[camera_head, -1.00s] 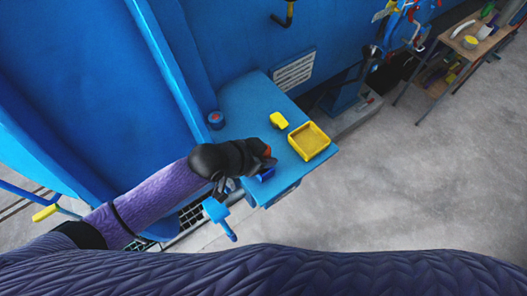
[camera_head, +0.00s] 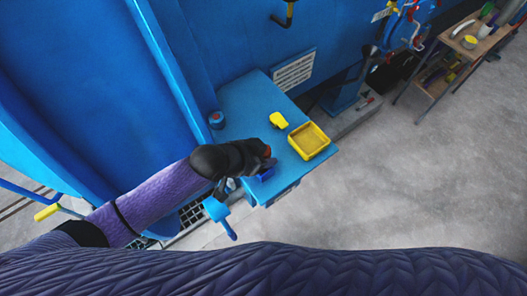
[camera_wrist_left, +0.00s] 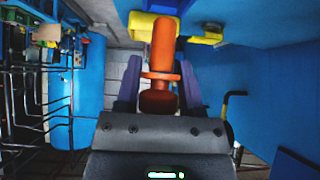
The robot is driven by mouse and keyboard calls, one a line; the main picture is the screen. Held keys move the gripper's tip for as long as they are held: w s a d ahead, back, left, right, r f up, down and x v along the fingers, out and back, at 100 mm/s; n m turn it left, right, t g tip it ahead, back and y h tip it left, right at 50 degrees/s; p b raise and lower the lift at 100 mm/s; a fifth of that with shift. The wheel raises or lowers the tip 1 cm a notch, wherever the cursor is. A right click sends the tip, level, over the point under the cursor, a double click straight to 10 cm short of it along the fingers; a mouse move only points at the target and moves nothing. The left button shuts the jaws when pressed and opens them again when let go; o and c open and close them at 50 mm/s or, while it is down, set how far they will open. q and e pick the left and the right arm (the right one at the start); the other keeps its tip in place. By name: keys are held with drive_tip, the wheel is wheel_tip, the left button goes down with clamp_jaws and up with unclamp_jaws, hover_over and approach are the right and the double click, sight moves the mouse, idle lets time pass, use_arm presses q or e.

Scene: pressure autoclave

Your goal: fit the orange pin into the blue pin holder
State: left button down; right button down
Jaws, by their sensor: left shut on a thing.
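My left gripper (camera_head: 262,160) is over the near end of the blue table. It is shut on the orange pin (camera_wrist_left: 162,55), which stands out between the two fingers in the left wrist view. In the head view only a small orange bit (camera_head: 267,151) of the pin shows at the gripper. The blue pin holder (camera_head: 266,174) sits on the table right beside and below the gripper, partly hidden by it. Whether the pin touches the holder cannot be told. My right gripper is not in view.
A yellow tray (camera_head: 309,140) and a small yellow piece (camera_head: 279,120) lie on the blue table (camera_head: 250,100) beyond the gripper. A blue and red round part (camera_head: 216,119) is at the table's left edge. A blue handle (camera_head: 219,216) hangs near my arm.

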use_arm(q)
drive_tip(key=shift+f+b, duration=1.6)
drive_tip(key=shift+f, duration=0.4)
drive_tip(key=shift+c, duration=0.7)
unclamp_jaws()
drive_tip(key=v, duration=1)
drive_tip(key=shift+p, duration=0.45)
